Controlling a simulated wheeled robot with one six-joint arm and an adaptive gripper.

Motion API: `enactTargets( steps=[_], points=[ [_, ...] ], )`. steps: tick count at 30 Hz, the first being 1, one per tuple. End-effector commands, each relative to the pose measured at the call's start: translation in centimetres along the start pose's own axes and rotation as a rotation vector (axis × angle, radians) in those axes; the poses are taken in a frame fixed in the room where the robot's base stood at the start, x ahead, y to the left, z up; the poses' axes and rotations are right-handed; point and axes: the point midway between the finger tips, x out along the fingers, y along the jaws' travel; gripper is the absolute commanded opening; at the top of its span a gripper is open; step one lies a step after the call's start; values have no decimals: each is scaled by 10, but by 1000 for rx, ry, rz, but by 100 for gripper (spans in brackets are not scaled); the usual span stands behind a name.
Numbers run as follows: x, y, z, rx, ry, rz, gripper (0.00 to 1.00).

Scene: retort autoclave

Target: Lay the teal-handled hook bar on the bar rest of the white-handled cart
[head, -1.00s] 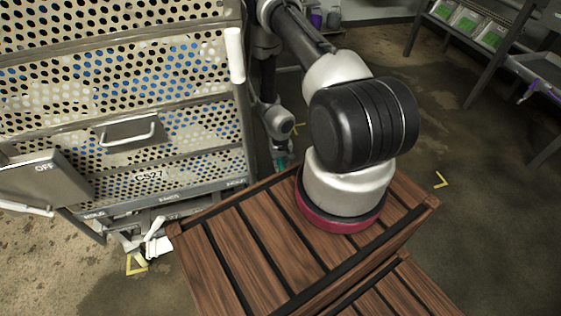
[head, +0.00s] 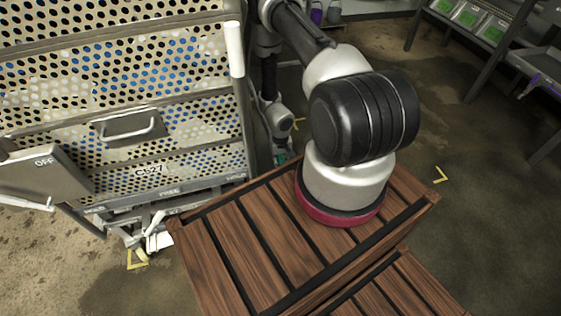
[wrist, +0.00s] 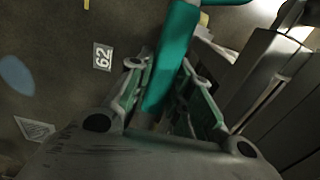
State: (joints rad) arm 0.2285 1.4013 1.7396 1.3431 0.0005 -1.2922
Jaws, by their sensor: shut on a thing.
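My gripper (wrist: 162,68) is shut on the teal handle of the hook bar (wrist: 174,55), which runs up between the fingers and bends right at the top of the wrist view. The bar's far end is out of that view. In the head view only a small bit of teal shows below my wrist, beside the cart's right edge; the fingers are mostly hidden. The cart (head: 125,130) has perforated panels and a white upright handle (head: 235,50) at its right corner. I cannot make out its bar rest.
A slatted brown wooden surface (head: 245,235) lies close in front, below my arm. A grey panel marked OFF (head: 45,170) juts out at the left. A shelf with green packs (head: 468,17) stands at the back right. The floor (head: 480,220) on the right is clear.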

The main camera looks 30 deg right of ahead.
Motion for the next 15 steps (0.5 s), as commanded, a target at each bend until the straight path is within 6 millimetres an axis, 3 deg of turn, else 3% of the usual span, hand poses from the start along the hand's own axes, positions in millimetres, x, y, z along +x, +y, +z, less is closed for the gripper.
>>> enactTargets(
  steps=[6, 7, 10, 15],
  points=[
    [3, 0, 0, 0, 0, 0, 0],
    [3, 0, 0, 0, 0, 0, 27],
    [3, 0, 0, 0, 0, 0, 45],
    [3, 0, 0, 0, 0, 0, 46]
  ],
)
